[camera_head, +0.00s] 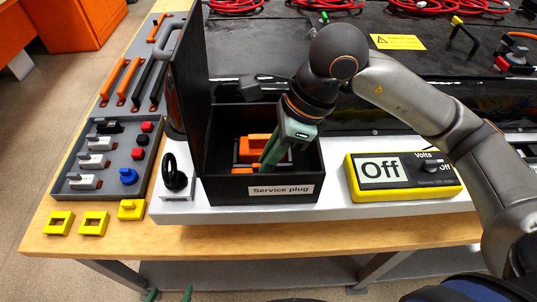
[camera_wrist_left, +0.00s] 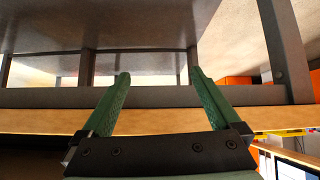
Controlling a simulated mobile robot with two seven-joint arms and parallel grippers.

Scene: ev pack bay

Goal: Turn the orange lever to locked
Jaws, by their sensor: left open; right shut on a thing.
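An orange plug with its orange lever (camera_head: 254,144) sits inside a black open-topped box (camera_head: 225,190) labelled "Service plug". My right gripper (camera_head: 270,155) reaches down into the box from above. Its green fingers are shut at the orange part, and they partly hide it. The exact angle of the lever cannot be made out. My left gripper (camera_head: 169,294) shows only its two fingertips at the bottom edge of the head view. In the left wrist view it is open and empty (camera_wrist_left: 159,76), facing the workbench edge.
The box's black lid (camera_head: 188,75) stands upright on its left. A black looped part (camera_head: 174,178) stands left of the box. A yellow meter (camera_head: 403,176) reading "Off" lies to the right. A grey tray (camera_head: 108,160) of switches and yellow blocks are at the left on the wooden bench (camera_head: 300,238).

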